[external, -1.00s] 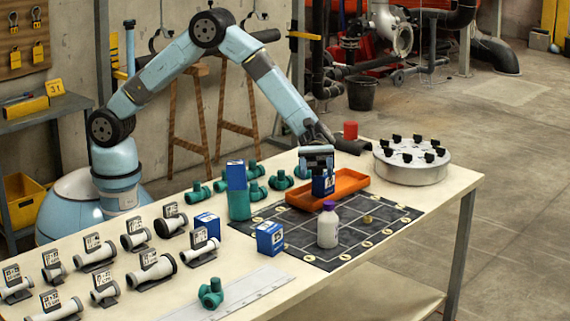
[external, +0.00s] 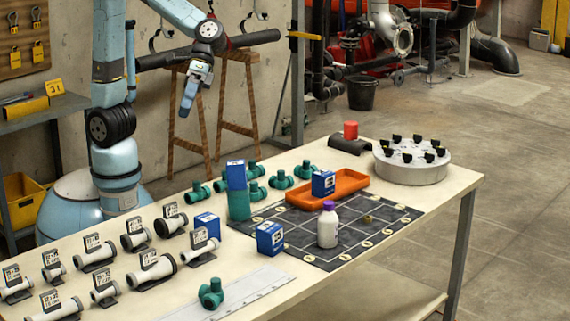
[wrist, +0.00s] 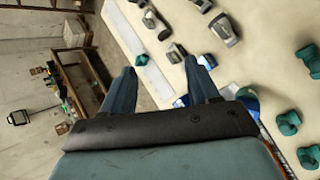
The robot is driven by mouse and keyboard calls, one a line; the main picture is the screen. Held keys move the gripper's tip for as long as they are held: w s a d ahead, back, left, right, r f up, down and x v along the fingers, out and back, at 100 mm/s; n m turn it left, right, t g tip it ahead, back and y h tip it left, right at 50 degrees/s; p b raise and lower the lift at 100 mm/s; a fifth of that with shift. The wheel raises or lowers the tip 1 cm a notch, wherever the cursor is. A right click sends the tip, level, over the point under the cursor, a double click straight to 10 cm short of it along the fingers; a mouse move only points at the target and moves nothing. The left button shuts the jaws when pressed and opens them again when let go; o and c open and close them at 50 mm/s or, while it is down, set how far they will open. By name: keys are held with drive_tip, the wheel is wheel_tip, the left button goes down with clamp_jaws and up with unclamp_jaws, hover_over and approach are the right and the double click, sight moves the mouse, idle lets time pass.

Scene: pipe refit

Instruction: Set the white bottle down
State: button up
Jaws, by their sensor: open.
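The white bottle (external: 328,228) with a purple cap stands upright on the dark gridded mat (external: 300,247), near its front middle. My gripper (external: 187,108) is raised well above the back left of the table, far from the bottle. In the wrist view my gripper (wrist: 165,85) shows two separated fingers with nothing between them. The bottle cannot be made out in the wrist view.
A blue box (external: 323,183) stands at the orange tray (external: 355,181). Another blue box (external: 270,238) stands at the mat's left edge. Green fittings (external: 280,179) and labelled white pipe pieces (external: 152,270) cover the left. A round grey fixture (external: 411,166) stands at the far right.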

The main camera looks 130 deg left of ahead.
drive_tip(key=s+a+m+t+y, duration=0.1)
drive_tip(key=s+m+y, duration=0.3)
drive_tip(key=s, duration=0.8)
drive_tip(key=s+a+m+t+y, duration=0.1)
drive_tip(key=s+a+m+y, duration=0.2)
drive_tip(key=s, duration=0.9)
drive_tip(key=shift+s+r+m+t+y, duration=0.3)
drive_tip(key=shift+m+t+y, duration=0.1)
drive_tip(key=shift+m, duration=1.2)
drive_tip(key=shift+a, duration=0.1)
